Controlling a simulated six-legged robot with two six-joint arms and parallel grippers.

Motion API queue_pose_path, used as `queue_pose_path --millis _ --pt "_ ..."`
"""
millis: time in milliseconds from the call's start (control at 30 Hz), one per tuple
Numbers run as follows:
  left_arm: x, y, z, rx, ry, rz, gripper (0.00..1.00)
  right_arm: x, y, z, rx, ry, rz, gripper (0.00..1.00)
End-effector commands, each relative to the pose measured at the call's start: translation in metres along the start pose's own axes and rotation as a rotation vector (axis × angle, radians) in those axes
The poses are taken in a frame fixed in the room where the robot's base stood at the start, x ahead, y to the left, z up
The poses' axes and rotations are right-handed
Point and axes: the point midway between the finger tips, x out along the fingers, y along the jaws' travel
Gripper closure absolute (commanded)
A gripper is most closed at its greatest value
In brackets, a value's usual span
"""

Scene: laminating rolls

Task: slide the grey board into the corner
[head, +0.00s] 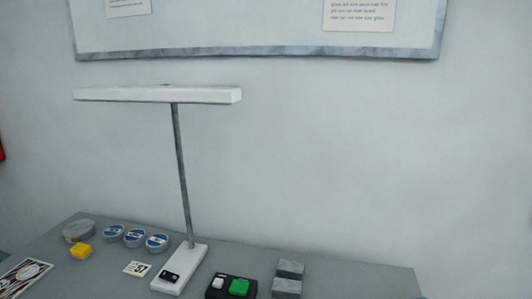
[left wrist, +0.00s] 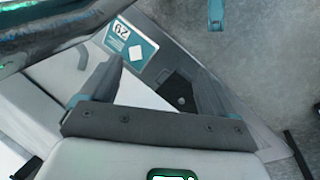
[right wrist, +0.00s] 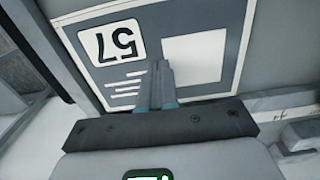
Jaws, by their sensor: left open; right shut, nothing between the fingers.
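In the right wrist view, a blue-grey board (right wrist: 210,85) with a pale rim, a white "57" label and a white panel lies behind my fingers. It may be the grey board; I cannot be sure. My right gripper (right wrist: 159,68) is shut and empty, its tips in front of the board; contact cannot be told. In the left wrist view, my left gripper (left wrist: 155,67) is open and empty. Neither gripper shows in the head view.
In the head view, a white lamp (head: 160,95) stands on a grey table (head: 345,280). A framed wall board (head: 250,30) hangs behind.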

Motion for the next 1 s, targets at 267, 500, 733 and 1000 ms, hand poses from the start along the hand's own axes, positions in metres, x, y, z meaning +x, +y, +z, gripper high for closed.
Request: queue_pose_path --millis 267,500,733,1000 --pt "0.006 -0.002 0.000 0.000 0.000 0.000 0.11 0.007 0.000 0.000 0.000 0.000 0.000 1.00" --pt "0.010 -0.004 0.000 0.000 0.000 0.000 0.11 0.012 0.000 0.000 0.000 0.000 0.000 1.00" --pt "0.010 -0.004 0.000 0.000 0.000 0.000 0.11 0.011 0.003 -0.002 0.000 0.000 0.000 1.00" --pt "0.011 -0.004 0.000 0.000 0.000 0.000 0.11 0.011 0.011 -0.007 0.000 -0.001 0.000 1.00"
